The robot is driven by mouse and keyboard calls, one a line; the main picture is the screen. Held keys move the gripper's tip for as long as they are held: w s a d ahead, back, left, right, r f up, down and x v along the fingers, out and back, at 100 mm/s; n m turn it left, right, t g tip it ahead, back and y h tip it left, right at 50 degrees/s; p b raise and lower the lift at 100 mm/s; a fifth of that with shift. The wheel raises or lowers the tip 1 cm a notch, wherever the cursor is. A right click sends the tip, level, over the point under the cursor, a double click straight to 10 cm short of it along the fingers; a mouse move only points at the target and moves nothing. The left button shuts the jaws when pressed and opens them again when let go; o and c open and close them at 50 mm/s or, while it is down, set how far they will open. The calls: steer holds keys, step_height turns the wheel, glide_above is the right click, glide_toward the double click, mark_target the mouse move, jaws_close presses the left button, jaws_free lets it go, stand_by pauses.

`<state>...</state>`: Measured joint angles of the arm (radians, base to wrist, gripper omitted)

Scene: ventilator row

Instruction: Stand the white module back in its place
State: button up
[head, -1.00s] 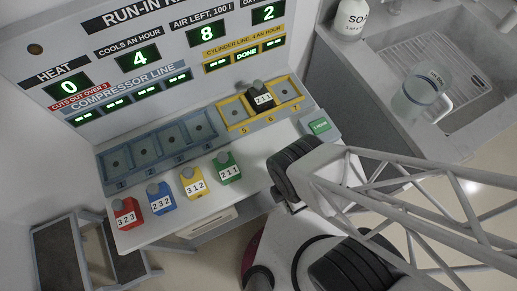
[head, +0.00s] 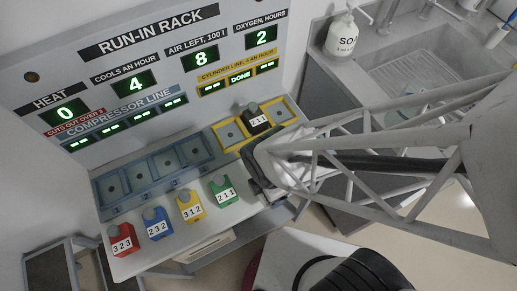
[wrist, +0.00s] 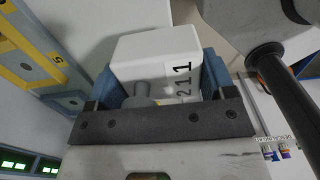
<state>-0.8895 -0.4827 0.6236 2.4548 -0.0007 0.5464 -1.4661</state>
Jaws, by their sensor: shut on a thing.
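In the wrist view a white module (wrist: 150,48) marked 2 1 1, with a grey knob, is held between the blue fingers of my gripper (wrist: 160,85). In the head view my gripper (head: 258,172) is in front of the right end of the rack shelf, beside the green module; the white module is hidden there. The yellow tray (head: 228,134) has a black module (head: 257,119) marked 2 1 1 in its middle place; the places on either side look empty. The blue tray (head: 158,162) has several empty places. Part of the yellow tray shows left in the wrist view (wrist: 40,50).
Red (head: 121,241), blue (head: 156,225), yellow (head: 188,206) and green (head: 222,190) modules stand in a row along the shelf front. The display panel (head: 140,60) rises behind the trays. A soap bottle (head: 341,36) and a sink (head: 420,65) are at the right.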

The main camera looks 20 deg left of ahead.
steer(key=shift+w+a+f, duration=0.2)
steer(key=shift+w+a, duration=0.95)
steer(key=shift+a, duration=0.15)
steer(key=shift+w+a+f, duration=0.15)
steer(key=shift+w+a, duration=1)
steer(key=shift+a, duration=0.1)
steer(key=shift+f, duration=1.75)
steer(key=shift+f, duration=0.1)
steer(key=o, duration=1.1)
step_height(320, 180, up, 12)
steer(key=shift+r, duration=0.15)
